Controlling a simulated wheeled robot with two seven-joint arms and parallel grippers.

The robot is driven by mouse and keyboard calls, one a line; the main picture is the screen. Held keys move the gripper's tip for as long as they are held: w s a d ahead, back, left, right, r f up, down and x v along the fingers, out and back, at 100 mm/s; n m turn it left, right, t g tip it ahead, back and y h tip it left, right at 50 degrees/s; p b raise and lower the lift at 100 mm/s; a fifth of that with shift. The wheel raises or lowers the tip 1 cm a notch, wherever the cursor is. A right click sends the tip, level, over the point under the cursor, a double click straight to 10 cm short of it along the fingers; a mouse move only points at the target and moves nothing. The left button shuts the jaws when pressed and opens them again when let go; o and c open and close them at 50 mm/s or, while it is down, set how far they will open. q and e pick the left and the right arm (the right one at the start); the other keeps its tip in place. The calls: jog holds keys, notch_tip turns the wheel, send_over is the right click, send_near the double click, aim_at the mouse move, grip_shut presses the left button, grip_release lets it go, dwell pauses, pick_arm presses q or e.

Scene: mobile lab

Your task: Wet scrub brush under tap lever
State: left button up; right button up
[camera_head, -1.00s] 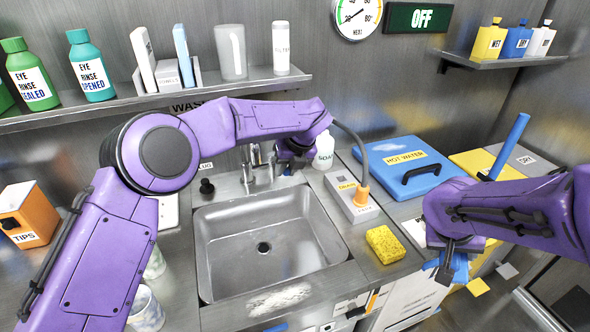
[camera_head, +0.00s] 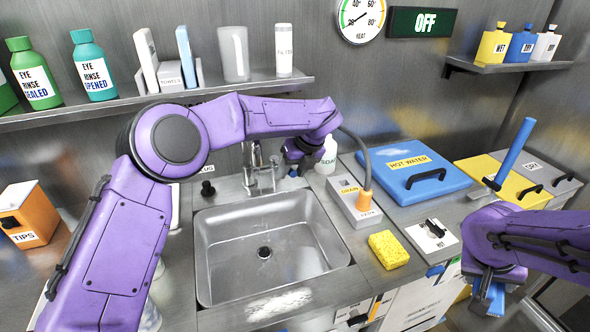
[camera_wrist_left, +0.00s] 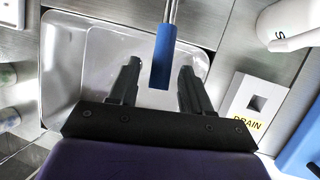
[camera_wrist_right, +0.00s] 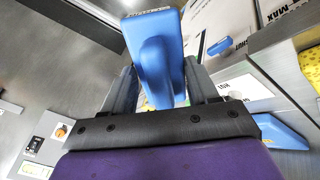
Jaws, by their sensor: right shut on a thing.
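The metal tap (camera_head: 258,178) stands behind the sink (camera_head: 222,262). My left gripper (camera_head: 300,166) is beside it in the head view. In the left wrist view its jaws (camera_wrist_left: 158,85) are open, with the blue tap lever (camera_wrist_left: 161,58) between them and a gap on both sides. My right gripper (camera_head: 487,281) is to the right of the sink, over the counter's front edge. It is shut on the blue scrub brush (camera_wrist_right: 160,55). Its far end, which looks bristled, points up in the right wrist view. Much of the brush is hidden in the head view.
A yellow sponge (camera_head: 388,250) lies on the counter right of the sink. A grey drain box (camera_head: 353,212) with an orange plug and cable stands behind it. A blue hot-water lid (camera_head: 400,185) and an upright blue handle (camera_head: 514,145) are farther right. The sink is empty.

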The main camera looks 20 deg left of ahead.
pick_arm(q)
jog(key=v, duration=1.2)
